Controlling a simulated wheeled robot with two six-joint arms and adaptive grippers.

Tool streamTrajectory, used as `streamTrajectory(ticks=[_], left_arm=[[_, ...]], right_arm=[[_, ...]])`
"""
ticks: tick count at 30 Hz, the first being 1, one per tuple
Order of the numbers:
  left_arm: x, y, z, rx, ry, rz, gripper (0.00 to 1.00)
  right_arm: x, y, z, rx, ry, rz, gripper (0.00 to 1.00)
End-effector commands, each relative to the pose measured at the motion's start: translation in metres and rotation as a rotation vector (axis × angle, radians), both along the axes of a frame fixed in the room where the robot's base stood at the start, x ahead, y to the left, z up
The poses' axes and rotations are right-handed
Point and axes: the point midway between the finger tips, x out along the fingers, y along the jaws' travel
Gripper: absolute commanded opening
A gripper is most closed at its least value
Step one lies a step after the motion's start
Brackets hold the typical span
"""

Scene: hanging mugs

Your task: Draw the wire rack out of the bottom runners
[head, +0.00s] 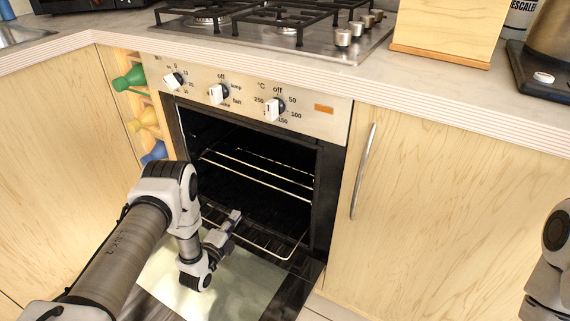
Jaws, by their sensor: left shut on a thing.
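The oven is open, and the wire rack (270,249) sits low in it, its front bar and right corner showing near the bottom of the opening. My left gripper (235,216) reaches in from the left at the rack's front and is shut on it. My gripper and forearm hide part of the rack's left front, and the exact grip point is hard to see. The bottom runners are too dark to make out. Only part of my right arm shows at the right edge; its gripper is out of view.
More wire bars (258,166) cross the oven higher up. The lowered oven door (245,285) lies below the opening. A cupboard door with a long handle (363,172) is to the right. Knobs (275,109) and a gas hob (290,30) are above.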

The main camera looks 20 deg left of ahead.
Motion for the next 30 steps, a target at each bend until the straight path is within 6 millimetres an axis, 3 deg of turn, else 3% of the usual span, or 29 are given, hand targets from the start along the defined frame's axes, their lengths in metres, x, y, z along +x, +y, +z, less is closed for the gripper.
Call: streamTrajectory(ticks=[12, 23, 30], left_arm=[[-0.032, 0.005, 0.003, -0.001, -0.002, 0.001, 0.00], [-0.034, 0.005, 0.003, 0.000, -0.003, 0.000, 0.00], [-0.051, 0.007, 0.005, 0.000, -0.002, 0.001, 0.00]], right_arm=[[0.000, 0.000, 0.023, 0.000, 0.000, 0.000, 0.40], [0.000, 0.000, 0.023, 0.000, 0.000, 0.000, 0.40], [0.000, 0.000, 0.036, 0.000, 0.000, 0.000, 0.40]])
